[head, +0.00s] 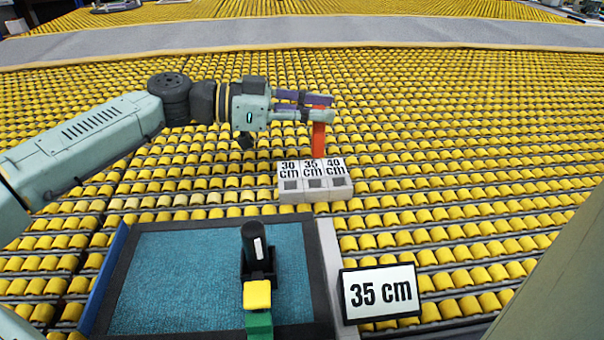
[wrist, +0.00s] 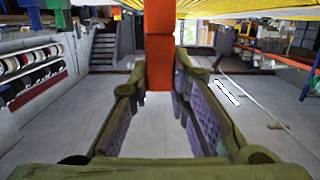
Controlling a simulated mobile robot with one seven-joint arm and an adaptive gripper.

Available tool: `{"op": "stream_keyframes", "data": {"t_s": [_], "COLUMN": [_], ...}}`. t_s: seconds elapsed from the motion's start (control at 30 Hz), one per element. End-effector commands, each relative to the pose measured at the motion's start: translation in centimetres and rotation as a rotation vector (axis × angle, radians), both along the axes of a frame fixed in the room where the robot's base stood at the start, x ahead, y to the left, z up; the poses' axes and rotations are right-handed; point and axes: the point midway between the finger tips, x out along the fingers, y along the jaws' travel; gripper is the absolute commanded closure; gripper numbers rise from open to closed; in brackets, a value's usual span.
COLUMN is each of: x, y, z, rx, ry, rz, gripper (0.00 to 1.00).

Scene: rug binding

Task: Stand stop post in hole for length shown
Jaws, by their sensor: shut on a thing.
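The orange stop post (head: 318,140) is upright in my gripper (head: 326,108), whose fingers are shut on its upper part. In the wrist view the post (wrist: 158,48) stands between the two purple-padded fingers (wrist: 160,84). The pale block (head: 316,196) lies below, with three cells labelled 30 cm, 35 cm and 40 cm, each with a dark square hole. The post's lower end shows at the block's back edge, behind the 35 and 40 labels; I cannot tell if it touches. The 35 cm hole (head: 314,184) looks empty. A sign (head: 380,292) reads 35 cm.
A teal rug (head: 170,280) in a dark-edged frame lies in front, with a black and green tool with a yellow part (head: 257,295) on it. Yellow rollers (head: 450,150) cover the surface around. The wrist view shows floor, shelves and stairs.

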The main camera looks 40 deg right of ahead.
Motion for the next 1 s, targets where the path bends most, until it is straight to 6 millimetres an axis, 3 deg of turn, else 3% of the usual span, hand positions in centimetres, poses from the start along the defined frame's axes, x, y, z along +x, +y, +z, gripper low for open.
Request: {"op": "stream_keyframes", "data": {"t_s": [0.3, 0.47, 0.7, 0.87, 0.9, 1.0], "x": [0.0, -0.1, -0.1, -0.1, -0.1, -0.1], "y": [0.0, 0.0, 0.0, 0.0, 0.0, 0.0], "z": [-5.2, -6.4, -9.7, -10.0, -10.1, -10.0], "rx": [0.0, -0.001, 0.004, 0.006, 0.006, 0.004], "ry": [0.002, 0.002, 0.001, -0.002, -0.002, -0.001], "rz": [-0.001, -0.001, -0.001, -0.001, -0.001, -0.001], "gripper": [1.0, 1.0, 1.0, 1.0, 0.82, 0.76]}}
